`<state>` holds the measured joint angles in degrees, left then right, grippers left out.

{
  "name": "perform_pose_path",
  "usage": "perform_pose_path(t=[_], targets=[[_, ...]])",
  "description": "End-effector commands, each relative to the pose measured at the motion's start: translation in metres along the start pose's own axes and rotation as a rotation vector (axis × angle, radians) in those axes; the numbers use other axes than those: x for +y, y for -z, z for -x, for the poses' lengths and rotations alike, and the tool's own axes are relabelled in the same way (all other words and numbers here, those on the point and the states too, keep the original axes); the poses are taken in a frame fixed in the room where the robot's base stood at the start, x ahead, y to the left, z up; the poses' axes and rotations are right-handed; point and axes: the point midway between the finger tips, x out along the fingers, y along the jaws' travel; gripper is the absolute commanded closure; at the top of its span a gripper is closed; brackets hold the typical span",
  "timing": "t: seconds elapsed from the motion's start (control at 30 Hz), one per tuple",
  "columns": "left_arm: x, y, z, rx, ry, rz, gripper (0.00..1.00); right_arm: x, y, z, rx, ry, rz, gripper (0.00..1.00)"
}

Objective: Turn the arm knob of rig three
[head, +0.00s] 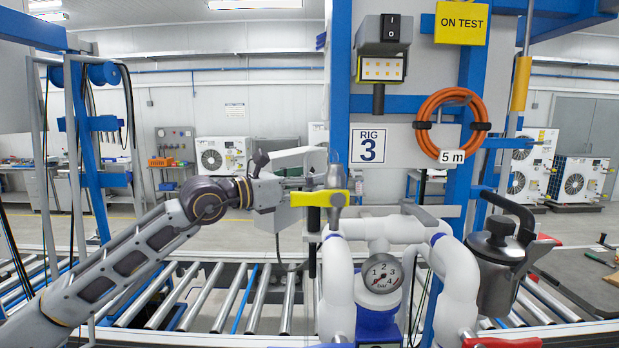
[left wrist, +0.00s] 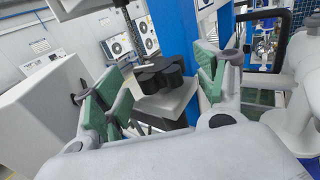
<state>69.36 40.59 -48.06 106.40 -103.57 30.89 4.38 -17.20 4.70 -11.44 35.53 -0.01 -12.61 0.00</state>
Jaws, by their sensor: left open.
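The rig three sign (head: 370,146) is on the blue and grey rig frame. In the left wrist view, a black lobed knob (left wrist: 160,75) on a grey plate (left wrist: 168,104) is between the open green-padded fingers of my left gripper (left wrist: 157,87). I see gaps on both sides of the knob, so neither pad appears to press on it. In the head view I cannot make out the knob. My right gripper is not in view.
White pipes (head: 388,230) with a pressure gauge (head: 383,274) stand right of and below the gripper. A metal canister (head: 498,265) with a black handle is further right. An orange hose coil (head: 452,125) hangs above. A roller conveyor (head: 215,298) runs below the arm.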

Motion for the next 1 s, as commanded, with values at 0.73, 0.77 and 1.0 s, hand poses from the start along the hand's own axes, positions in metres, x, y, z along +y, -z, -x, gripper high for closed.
perform_pose_path(t=[0.73,0.77,1.0], targets=[[-0.0002,0.0,-0.0092,0.0,0.0,-0.001,0.58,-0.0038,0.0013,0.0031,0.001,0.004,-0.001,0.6],[-0.0002,0.0,-0.0092,0.0,0.0,-0.001,0.62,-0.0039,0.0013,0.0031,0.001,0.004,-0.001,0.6],[-0.0001,0.0,-0.0091,0.0,0.0,-0.001,0.74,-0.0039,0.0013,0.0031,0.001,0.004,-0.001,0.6]])
